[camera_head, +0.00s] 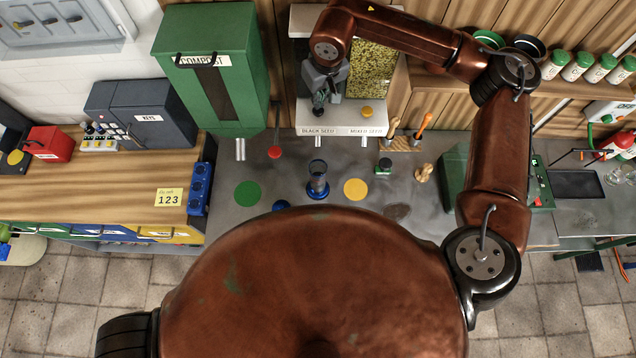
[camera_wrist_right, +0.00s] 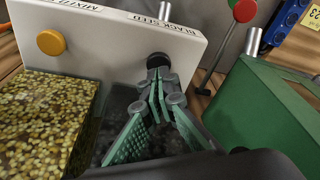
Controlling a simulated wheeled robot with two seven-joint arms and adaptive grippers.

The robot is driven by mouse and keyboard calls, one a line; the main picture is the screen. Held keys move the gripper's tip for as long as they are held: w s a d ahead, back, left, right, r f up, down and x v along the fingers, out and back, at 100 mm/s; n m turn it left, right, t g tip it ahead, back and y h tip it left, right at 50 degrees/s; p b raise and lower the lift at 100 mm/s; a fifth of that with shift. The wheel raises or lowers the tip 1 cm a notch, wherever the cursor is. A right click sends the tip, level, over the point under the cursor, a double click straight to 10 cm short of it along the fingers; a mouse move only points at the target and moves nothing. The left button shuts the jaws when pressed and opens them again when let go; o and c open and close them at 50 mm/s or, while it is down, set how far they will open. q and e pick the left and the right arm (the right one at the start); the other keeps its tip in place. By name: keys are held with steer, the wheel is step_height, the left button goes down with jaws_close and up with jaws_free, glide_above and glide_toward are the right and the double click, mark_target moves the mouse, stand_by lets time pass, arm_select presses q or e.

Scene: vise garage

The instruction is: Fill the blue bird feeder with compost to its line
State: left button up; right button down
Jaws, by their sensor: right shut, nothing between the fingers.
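The blue bird feeder (camera_head: 318,190) stands upright on the grey bench, with a clear upper part; its fill level is too small to tell. The green compost dispenser (camera_head: 210,85) stands at the back left, with a metal spout (camera_head: 240,150) at its lower front. A lever with a red knob (camera_head: 275,152) is right of that spout; the knob also shows in the right wrist view (camera_wrist_right: 243,10). My right gripper (camera_head: 320,106) is shut and empty in front of the seed dispenser, at the black button (camera_wrist_right: 158,60) by the "BLACK SEED" label. I cannot tell whether it touches the button. My left gripper is out of view.
The seed dispenser (camera_head: 340,131) has a yellow button (camera_head: 367,111) on its right. A green disc (camera_head: 248,193) and a yellow disc (camera_head: 355,189) mark the bench left and right of the feeder.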

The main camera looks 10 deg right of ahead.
stand_by(0.3)
steer(key=shift+f+b, duration=1.2)
steer(key=shift+f, duration=0.2)
steer(key=shift+r, duration=0.1)
steer(key=shift+r+p, duration=0.6)
steer(key=shift+r, duration=0.7)
step_height(320, 180, up, 6)
steer(key=shift+p, duration=1.1)
